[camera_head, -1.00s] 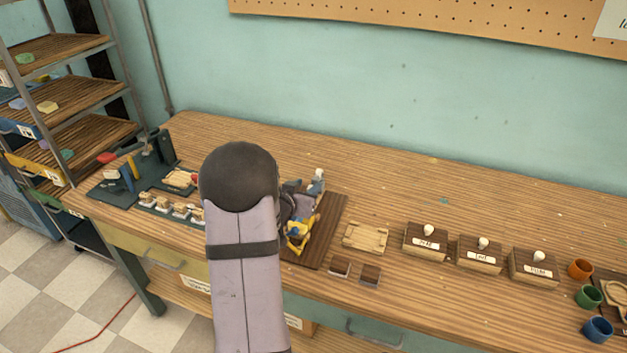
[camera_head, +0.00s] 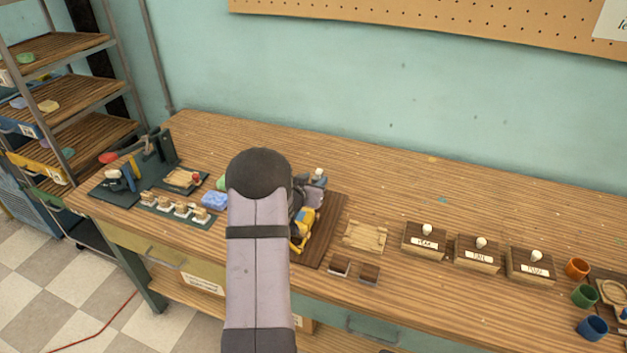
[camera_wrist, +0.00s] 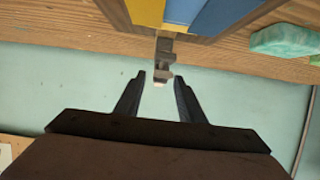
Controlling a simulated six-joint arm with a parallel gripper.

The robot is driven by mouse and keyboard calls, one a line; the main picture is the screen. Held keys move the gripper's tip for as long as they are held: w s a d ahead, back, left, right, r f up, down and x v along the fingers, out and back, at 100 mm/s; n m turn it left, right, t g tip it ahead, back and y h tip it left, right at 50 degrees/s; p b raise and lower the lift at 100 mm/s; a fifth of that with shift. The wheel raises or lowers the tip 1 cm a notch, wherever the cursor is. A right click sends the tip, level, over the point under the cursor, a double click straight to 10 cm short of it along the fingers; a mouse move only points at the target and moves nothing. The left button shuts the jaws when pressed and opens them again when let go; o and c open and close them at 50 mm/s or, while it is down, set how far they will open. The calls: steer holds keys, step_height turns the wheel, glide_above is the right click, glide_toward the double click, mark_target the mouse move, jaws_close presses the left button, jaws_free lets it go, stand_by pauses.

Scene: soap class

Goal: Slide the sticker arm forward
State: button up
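In the wrist view my gripper (camera_wrist: 163,80) is open, its two dark fingers apart. A grey clamp-like piece with a pale tip (camera_wrist: 164,62) stands just ahead of the fingertips, in line with the gap; it may be the sticker arm. I cannot tell whether the fingers touch it. Behind it are yellow, blue and dark blocks (camera_wrist: 182,12). In the head view a yellow part (camera_head: 304,232) and a pale-topped grey part (camera_head: 319,174) show at the dark board (camera_head: 325,240). My arm hides much of this area, and the fingertips are not clear there.
Left of my arm are a blue soap (camera_head: 214,200), a row of small stamps (camera_head: 180,209) and a dark green device (camera_head: 125,178). To the right are a wooden tray (camera_head: 365,237), labelled blocks (camera_head: 478,252) and coloured cups (camera_head: 585,295).

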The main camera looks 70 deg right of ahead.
steer(key=shift+c, duration=0.2)
jaws_close()
steer(key=a, duration=0.8)
steer(key=shift+a, duration=0.35)
steer(key=shift+f, duration=0.1)
steer(key=shift+c, duration=0.9)
jaws_free()
steer(key=shift+a, duration=0.1)
steer(key=shift+o, duration=1.1)
steer(key=shift+a, duration=0.15)
